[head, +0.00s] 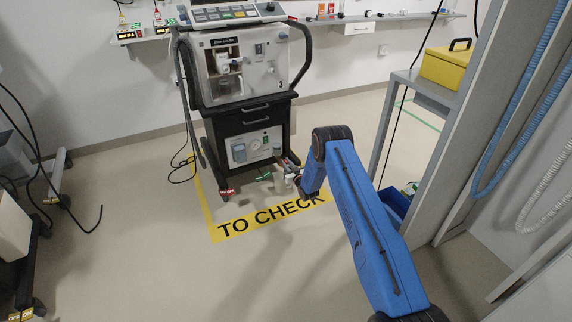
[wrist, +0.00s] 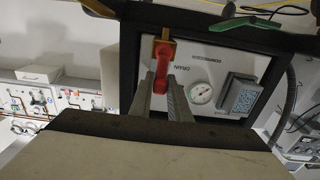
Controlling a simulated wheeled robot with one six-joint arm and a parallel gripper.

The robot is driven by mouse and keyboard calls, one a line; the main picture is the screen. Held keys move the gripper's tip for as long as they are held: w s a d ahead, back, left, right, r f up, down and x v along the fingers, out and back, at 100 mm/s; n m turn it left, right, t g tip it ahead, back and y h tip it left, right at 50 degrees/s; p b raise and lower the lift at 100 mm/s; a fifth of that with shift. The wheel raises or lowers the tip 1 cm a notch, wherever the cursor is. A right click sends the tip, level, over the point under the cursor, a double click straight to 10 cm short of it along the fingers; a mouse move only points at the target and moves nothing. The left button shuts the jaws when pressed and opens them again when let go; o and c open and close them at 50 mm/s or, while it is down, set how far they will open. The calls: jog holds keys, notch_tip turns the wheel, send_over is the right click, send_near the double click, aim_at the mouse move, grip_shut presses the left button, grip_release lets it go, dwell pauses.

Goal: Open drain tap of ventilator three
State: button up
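Ventilator three (head: 240,80), marked 3, stands on a black cart. A pale compressor panel with a gauge is low on the cart (head: 250,148). In the wrist view this panel (wrist: 205,65) carries the word DRAIN beside a red tap lever (wrist: 163,68) on a brass body (wrist: 165,38). My gripper (wrist: 161,80) reaches the tap, one finger on each side of the lever's free end. The fingers are a narrow gap apart; whether they press on the lever cannot be told. In the head view my gripper (head: 290,176) is small beside the cart's lower right.
A yellow floor strip reading TO CHECK (head: 270,217) lies before the cart. A grey stand with a yellow case (head: 447,66) and a blue bin (head: 395,208) are at right. A round gauge (wrist: 201,92) and a grey block (wrist: 240,96) sit near the tap.

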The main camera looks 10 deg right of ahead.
grip_shut()
jog(key=shift+s+a+f+n, duration=0.2)
jog(key=shift+a+f+n, duration=0.4)
jog(key=shift+n, duration=2)
jog(key=shift+s+a+f+n, duration=0.2)
jog(key=shift+a+f+n, duration=0.45)
jog(key=shift+n, duration=1.95)
jog(key=shift+s+a+f+n, duration=0.2)
jog(key=shift+a+f+n, duration=0.4)
jog(key=shift+n, duration=2)
jog(key=shift+a+r, duration=0.1)
jog(key=shift+a, duration=0.1)
jog(key=o, duration=0.6)
grip_release()
